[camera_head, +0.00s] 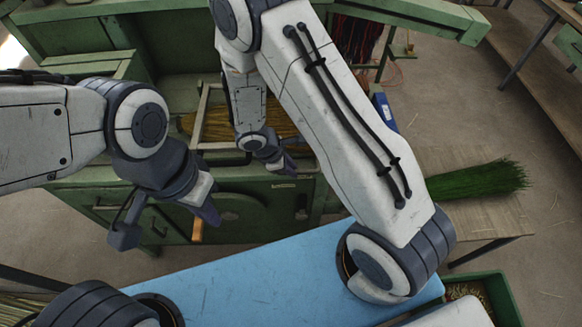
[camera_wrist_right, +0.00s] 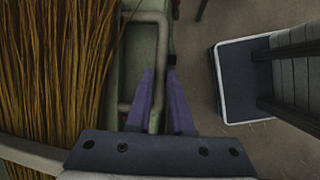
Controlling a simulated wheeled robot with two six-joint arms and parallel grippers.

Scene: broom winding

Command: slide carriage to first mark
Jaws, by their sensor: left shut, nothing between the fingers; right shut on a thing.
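The carriage appears to be the pale metal frame (camera_head: 201,112) on the green machine, beside a bundle of straw bristles (camera_head: 225,125). My right gripper (camera_head: 283,165) reaches down at the machine's front edge. In the right wrist view its purple fingers (camera_wrist_right: 163,98) are shut on the carriage's bar handle (camera_wrist_right: 146,17), which is a rounded metal loop beside the bristles (camera_wrist_right: 55,70). My left gripper (camera_head: 209,212) is shut and empty, in front of the machine's green front panel. I cannot make out the first mark; my right arm hides part of the machine.
A blue tabletop (camera_head: 250,270) lies in front, under my arms. A green bristle bundle (camera_head: 475,180) lies on a wooden bench (camera_head: 490,218) at the right. A green crate (camera_head: 503,295) stands at the lower right. An orange-brown handle (camera_head: 197,230) sticks out below my left gripper.

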